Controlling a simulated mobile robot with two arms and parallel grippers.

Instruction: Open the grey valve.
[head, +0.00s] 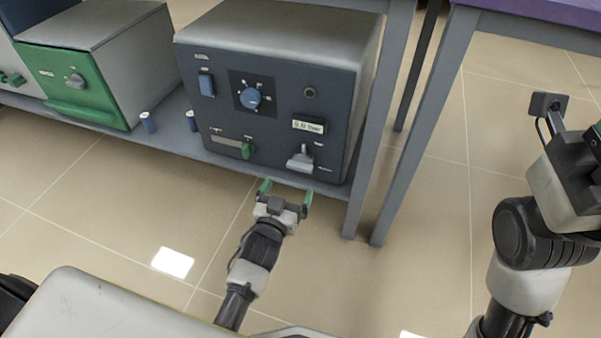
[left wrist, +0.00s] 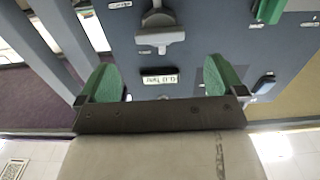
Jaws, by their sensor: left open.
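The grey valve (head: 300,160) is a grey handle low on the right of the dark blue furnace front (head: 225,115). It also shows in the left wrist view (left wrist: 160,30), at the top middle above the small label panel. My left gripper (head: 287,191) is open and empty, with its green fingers pointing at the furnace. It is just in front of and below the valve in the head view, apart from it. Its two fingers also show in the left wrist view (left wrist: 163,75). My right gripper (head: 594,150) is partly cut off at the right edge, and its jaws cannot be made out.
The furnace also bears a blue dial (head: 250,98), a blue switch (head: 206,85) and a green slider handle (head: 247,150). A green-fronted furnace (head: 75,85) stands to the left, with small blue cylinders between. The shelf's grey leg (head: 377,120) stands right of the furnace.

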